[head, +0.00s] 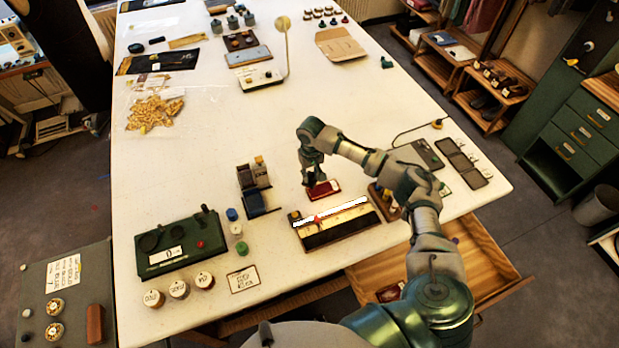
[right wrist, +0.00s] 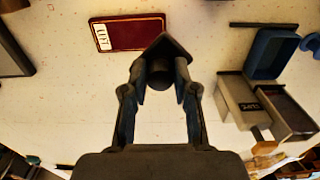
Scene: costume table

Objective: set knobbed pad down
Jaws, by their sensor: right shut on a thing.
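My right gripper (head: 312,179) is over the table, beside a flat dark-red case (head: 325,189). In the right wrist view the gripper (right wrist: 160,82) is shut on the knob of a small dark pad (right wrist: 166,46). The pad's angular edge points away from the fingers, and the fingers hide part of it. I cannot tell whether its underside touches the table. The red case (right wrist: 134,34) with a white label lies flat just beyond the pad, to the left. My left gripper is out of view.
A grey and blue stand (head: 254,190) is left of the gripper; its blue tray (right wrist: 270,53) shows in the right wrist view. A long dark block with a white strip (head: 335,224) lies nearer me. A green device (head: 181,246) is at left. The table's middle (head: 260,130) is clear.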

